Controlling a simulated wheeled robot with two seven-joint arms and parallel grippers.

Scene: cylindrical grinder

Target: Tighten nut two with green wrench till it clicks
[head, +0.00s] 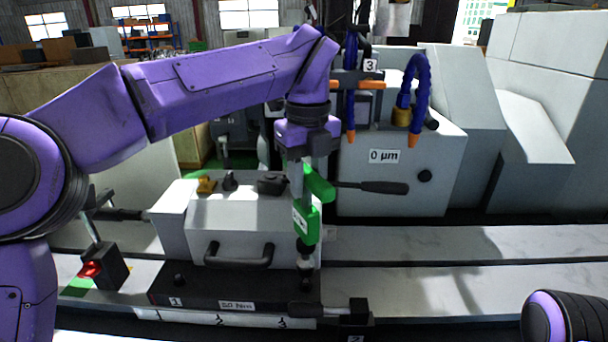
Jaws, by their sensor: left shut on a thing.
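The green wrench (307,222) hangs upright in the middle of the head view, with a white label on its side. My left gripper (302,172) points down and is shut on its upper part. The wrench's dark lower end is over a dark fastener (305,268) at the right end of the black base plate (235,294). I cannot tell if it is seated. Labels 2 and 3 are on the front strip; which label the wrenched fastener belongs to is unclear. My right gripper is not in view.
A grey housing with a black handle (238,256) stands left of the wrench. A black lever (375,187) sticks out behind it. Blue hoses (417,85) and the "0 µm" panel (384,156) are behind right. A black holder with a red part (108,267) stands left. The right rails are clear.

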